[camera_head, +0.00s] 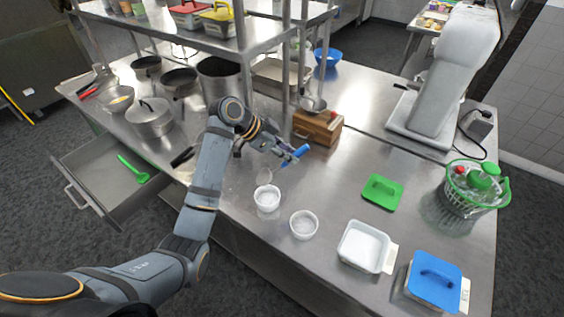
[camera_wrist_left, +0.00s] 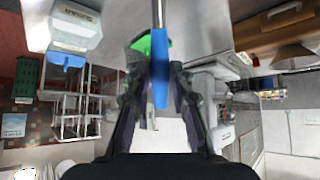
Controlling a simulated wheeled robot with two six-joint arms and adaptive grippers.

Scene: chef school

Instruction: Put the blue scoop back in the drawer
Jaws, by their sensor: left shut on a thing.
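My left gripper (camera_head: 287,152) is shut on the blue handle of the scoop (camera_head: 301,151) and holds it over the steel counter, beside a wooden box. In the left wrist view the blue handle of the scoop (camera_wrist_left: 160,88) sits between the fingers of the left gripper (camera_wrist_left: 158,75), with a metal shaft running up out of the picture. The scoop's head is hard to make out in the head view. The drawer (camera_head: 108,187) is pulled open at the left below the counter. A green spoon (camera_head: 133,169) lies in it. My right gripper is not in view.
Two white cups (camera_head: 303,225) stand near the counter's front edge. Pots (camera_head: 150,121) and pans stand at the left, under a steel shelf (camera_head: 255,37). A wooden box (camera_head: 318,128), a green lid (camera_head: 383,191), a white tub (camera_head: 364,247) and a green basket (camera_head: 470,190) stand to the right.

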